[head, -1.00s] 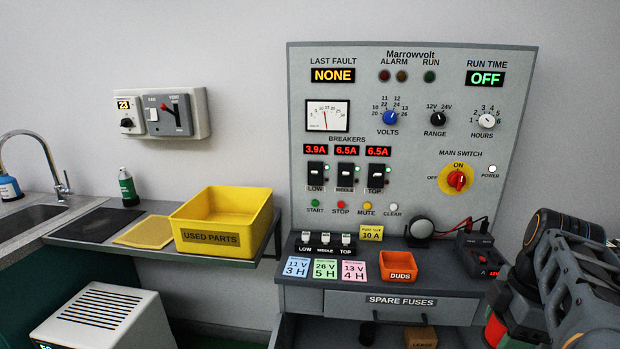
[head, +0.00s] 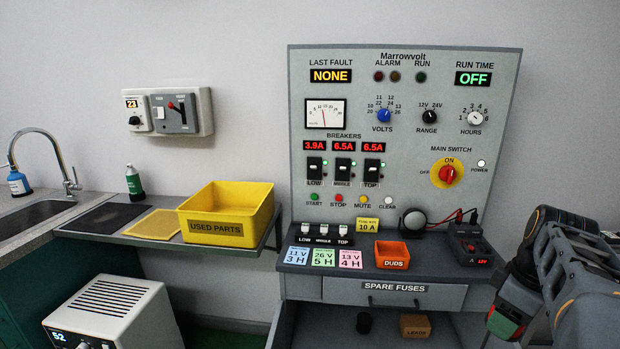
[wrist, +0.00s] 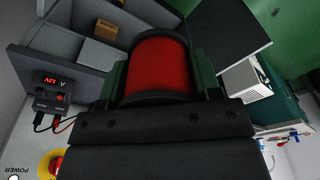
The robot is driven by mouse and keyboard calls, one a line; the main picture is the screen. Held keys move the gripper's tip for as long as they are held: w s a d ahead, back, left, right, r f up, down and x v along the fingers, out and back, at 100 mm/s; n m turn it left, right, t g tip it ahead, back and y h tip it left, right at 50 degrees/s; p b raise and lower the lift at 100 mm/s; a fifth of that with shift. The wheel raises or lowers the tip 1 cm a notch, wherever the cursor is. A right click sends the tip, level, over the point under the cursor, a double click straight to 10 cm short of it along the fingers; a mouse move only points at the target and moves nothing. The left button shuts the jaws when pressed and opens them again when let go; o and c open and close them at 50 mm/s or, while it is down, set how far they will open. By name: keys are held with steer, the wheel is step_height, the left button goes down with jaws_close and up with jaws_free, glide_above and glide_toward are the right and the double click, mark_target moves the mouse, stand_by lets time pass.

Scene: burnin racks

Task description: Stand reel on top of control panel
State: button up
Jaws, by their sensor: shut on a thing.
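A red reel with dark rims (wrist: 158,62) is in my gripper (wrist: 160,75), between the two jaws in the wrist view. In the head view my gripper (head: 505,322) is at the lower right, with a little red and green showing; most of the reel is hidden there. The control panel (head: 400,150) is a grey upright board marked Marrowvolt, with its top edge high in the head view. The gripper and reel are low, apart from that top edge and to the right of the bench front.
On the bench below the panel are an orange DUDS bin (head: 392,256), a lamp (head: 412,220) and a meter with leads (head: 469,243). A yellow USED PARTS bin (head: 228,216) stands on the left shelf. A white cabinet (head: 115,310) is at lower left. The wall above the panel is clear.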

steer(key=w+f+m+p, duration=0.4)
steer(key=w+f+m, duration=0.4)
steer(key=w, duration=0.4)
steer(key=shift+a+f+h, duration=0.15)
steer(key=shift+f+h, duration=0.25)
steer(key=shift+f, duration=0.1)
steer(key=shift+m, duration=0.8)
steer(key=w+a+f+p, duration=0.2)
steer(key=f, duration=0.1)
steer(key=shift+a+f, duration=0.25)
steer(key=shift+a, duration=0.15)
steer(key=a+f+p, duration=0.1)
steer(key=a+f, duration=0.1)
steer(key=w+a+f+p, duration=0.1)
steer(key=a+f, duration=0.2)
steer(key=shift+w+a+f, duration=0.15)
steer(key=shift+a+f, duration=0.15)
steer(key=shift+a, duration=0.05)
steer(key=s+a+f+n+p, duration=0.2)
steer(key=a+f, duration=0.4)
steer(key=a, duration=0.3)
steer(key=shift+s+f+p, duration=0.35)
steer(key=shift+s+p, duration=0.3)
steer(key=shift+s, duration=0.1)
steer(key=shift+a, duration=0.4)
steer(key=shift+a, duration=0.1)
